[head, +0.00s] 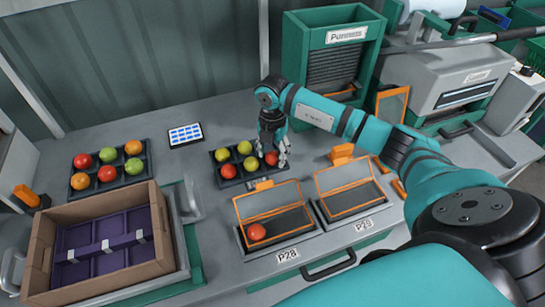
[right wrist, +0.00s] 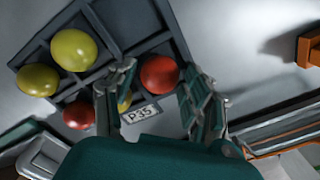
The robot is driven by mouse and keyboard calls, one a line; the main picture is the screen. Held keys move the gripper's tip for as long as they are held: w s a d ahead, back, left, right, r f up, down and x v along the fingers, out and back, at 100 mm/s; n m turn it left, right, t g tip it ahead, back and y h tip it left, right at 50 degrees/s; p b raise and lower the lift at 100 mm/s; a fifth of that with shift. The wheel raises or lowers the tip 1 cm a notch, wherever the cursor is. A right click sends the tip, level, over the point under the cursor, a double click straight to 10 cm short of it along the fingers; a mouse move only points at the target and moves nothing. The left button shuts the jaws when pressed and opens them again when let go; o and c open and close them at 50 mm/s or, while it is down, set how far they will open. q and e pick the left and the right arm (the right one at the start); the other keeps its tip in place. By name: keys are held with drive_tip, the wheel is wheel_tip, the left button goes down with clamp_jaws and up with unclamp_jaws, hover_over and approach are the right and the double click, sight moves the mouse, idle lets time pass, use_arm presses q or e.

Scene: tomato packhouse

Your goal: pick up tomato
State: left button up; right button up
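My right gripper (head: 273,148) points down over the right end of a small dark tray (head: 232,181) holding several tomatoes. In the right wrist view its two fingers (right wrist: 162,95) are spread apart, with a red tomato (right wrist: 159,72) beyond and between their tips. That red tomato shows beside the fingers in the head view (head: 271,158). The tray also holds yellow-green tomatoes (right wrist: 74,50) and another red one (right wrist: 79,115); one yellowish tomato is partly hidden by a finger. Whether the fingers touch the red tomato, I cannot tell. My left gripper is not in view.
A second tray of red, orange and green tomatoes (head: 107,174) lies left. A brown crate with purple dividers (head: 160,250) stands front left. An open punnet at P28 holds a red tomato (head: 256,232); the P29 punnet (head: 345,202) is empty. A green Punnets dispenser (head: 295,45) stands behind.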

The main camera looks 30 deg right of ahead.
drive_tip(key=c, duration=0.4)
drive_tip(key=shift+c, duration=0.2)
